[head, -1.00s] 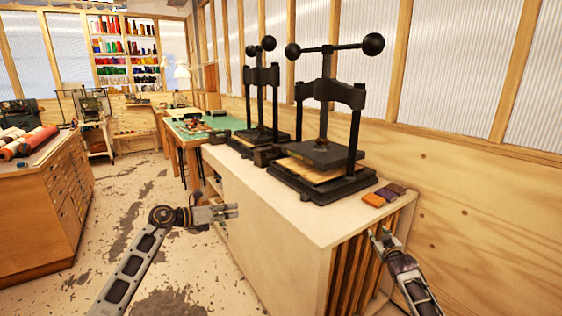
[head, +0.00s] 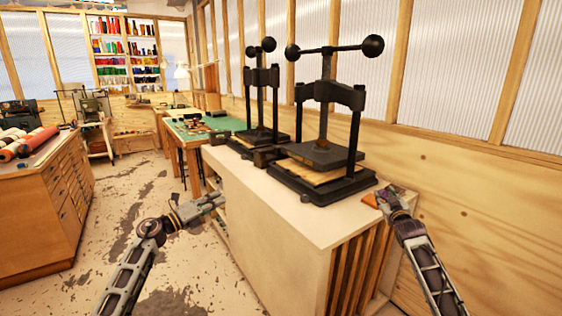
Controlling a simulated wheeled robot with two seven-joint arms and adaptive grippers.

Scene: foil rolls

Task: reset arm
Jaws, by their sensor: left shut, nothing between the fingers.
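My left gripper (head: 219,200) is shut and empty. It is held in front of the pale cabinet's left side, below the cabinet top (head: 262,205), with its fingers pointing right. My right gripper (head: 380,202) is over the right end of the cabinet top. It covers most of the small coloured blocks there, and only part of an orange block (head: 370,200) shows beside its fingers. I cannot tell whether its fingers are open, or whether they touch the blocks.
Two black screw presses stand on the cabinet, the nearer one (head: 320,155) large and the farther one (head: 262,110) behind it. A wooden drawer cabinet (head: 45,205) with foil rolls (head: 38,140) stands at left. Open floor (head: 125,195) lies between. Shelves (head: 125,50) hold coloured rolls at the back.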

